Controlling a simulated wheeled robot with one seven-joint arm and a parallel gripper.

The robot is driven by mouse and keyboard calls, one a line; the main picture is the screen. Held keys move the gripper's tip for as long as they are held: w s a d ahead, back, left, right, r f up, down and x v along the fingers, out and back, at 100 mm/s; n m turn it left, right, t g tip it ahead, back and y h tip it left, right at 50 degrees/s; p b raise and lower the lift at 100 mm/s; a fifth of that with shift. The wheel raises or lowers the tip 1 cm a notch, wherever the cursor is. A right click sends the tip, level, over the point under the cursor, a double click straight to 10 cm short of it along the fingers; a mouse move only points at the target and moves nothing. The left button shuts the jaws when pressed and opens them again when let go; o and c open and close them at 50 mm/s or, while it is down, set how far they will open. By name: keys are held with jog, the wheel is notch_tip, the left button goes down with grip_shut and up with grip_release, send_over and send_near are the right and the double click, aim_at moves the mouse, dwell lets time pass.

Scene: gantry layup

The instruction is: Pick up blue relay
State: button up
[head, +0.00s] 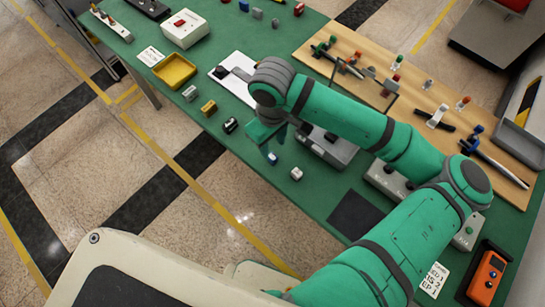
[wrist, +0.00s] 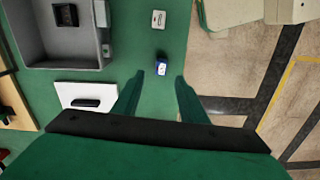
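My gripper (head: 273,140) hangs over the table close to the relay in the head view. In the wrist view my gripper (wrist: 159,80) has its two green fingers spread apart with nothing between them. Their height above the table is hard to tell.
A white block (head: 296,173) lies right of the relay; several small blocks, one being a tan block (head: 209,107), lie left. A grey open box (wrist: 66,58) stands close by. A yellow tray (head: 174,71) and wooden board (head: 405,95) are farther off. Bare green table surrounds the relay.

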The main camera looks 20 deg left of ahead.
aim_at(272, 155)
jog(key=shift+a+f, duration=0.1)
jog(key=shift+f, duration=4.05)
grip_shut()
